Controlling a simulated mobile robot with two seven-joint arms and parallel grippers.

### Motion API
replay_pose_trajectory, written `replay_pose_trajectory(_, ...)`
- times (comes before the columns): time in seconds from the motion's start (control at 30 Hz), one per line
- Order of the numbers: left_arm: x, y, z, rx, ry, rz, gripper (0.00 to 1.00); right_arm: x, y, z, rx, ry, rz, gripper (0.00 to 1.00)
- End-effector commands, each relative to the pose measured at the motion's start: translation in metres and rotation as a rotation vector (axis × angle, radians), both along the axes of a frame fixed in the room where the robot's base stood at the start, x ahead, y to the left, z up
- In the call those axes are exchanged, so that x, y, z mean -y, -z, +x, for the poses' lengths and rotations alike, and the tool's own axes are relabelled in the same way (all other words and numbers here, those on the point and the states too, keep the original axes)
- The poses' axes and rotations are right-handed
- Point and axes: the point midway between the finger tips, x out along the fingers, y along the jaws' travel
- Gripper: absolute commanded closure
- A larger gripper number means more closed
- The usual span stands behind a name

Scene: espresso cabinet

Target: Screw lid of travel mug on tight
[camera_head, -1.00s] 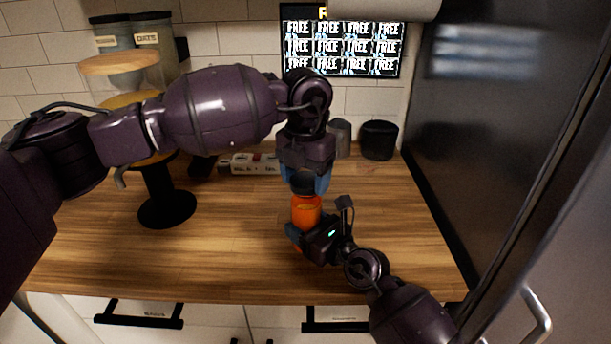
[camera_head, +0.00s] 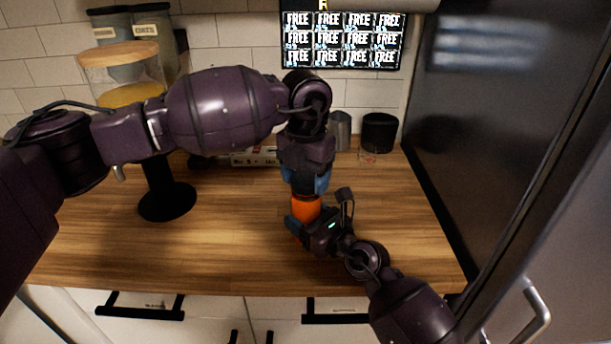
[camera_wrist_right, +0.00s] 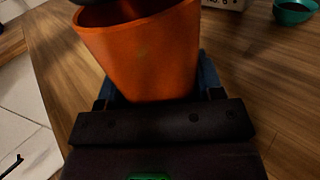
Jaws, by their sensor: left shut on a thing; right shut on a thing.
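The orange travel mug (camera_head: 306,208) is upright above the wooden counter in the head view, and its body fills the top of the right wrist view (camera_wrist_right: 150,50). My right gripper (camera_head: 304,228) is shut around its lower body from the front right. My left gripper (camera_head: 307,187) points down directly over the mug and is shut on the dark lid, which is mostly hidden between its fingers. In the right wrist view a dark piece (camera_wrist_right: 92,4), seemingly the lid, shows at the mug's mouth. Part of the inner wall shows. I cannot tell whether lid and rim touch.
The counter (camera_head: 235,235) is clear around the mug. A grinder-like stand (camera_head: 166,200) is at left, a box (camera_head: 252,158) and dark canisters (camera_head: 379,132) at the back. A tall dark fridge-like panel (camera_head: 480,130) bounds the right. A teal bowl (camera_wrist_right: 292,12) shows in the wrist view.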

Motion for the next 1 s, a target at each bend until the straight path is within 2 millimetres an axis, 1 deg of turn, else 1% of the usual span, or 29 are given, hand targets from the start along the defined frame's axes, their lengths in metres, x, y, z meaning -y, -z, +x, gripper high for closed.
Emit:
replay_pose_trajectory(0.63, 0.000, 0.011, 0.000, 0.000, 0.000, 0.000, 0.58, 0.000, 0.000, 0.000, 0.000, 0.000, 0.000, 0.82)
replay_pose_trajectory(0.67, 0.000, 0.011, 0.000, 0.000, 0.000, 0.000, 0.58, 0.000, 0.000, 0.000, 0.000, 0.000, 0.000, 1.00)
replay_pose_trajectory(0.73, 0.000, 0.011, 0.000, 0.000, 0.011, 0.000, 0.58, 0.000, 0.000, 0.000, 0.000, 0.000, 0.000, 1.00)
replay_pose_trajectory(0.87, 0.000, 0.010, 0.000, 0.001, 0.107, 0.001, 0.58, 0.000, 0.000, 0.000, 0.000, 0.000, 0.000, 1.00)
replay_pose_trajectory(1.0, 0.000, 0.010, 0.001, 0.001, 0.303, 0.001, 0.58, 0.000, 0.000, 0.000, 0.000, 0.000, 0.000, 1.00)
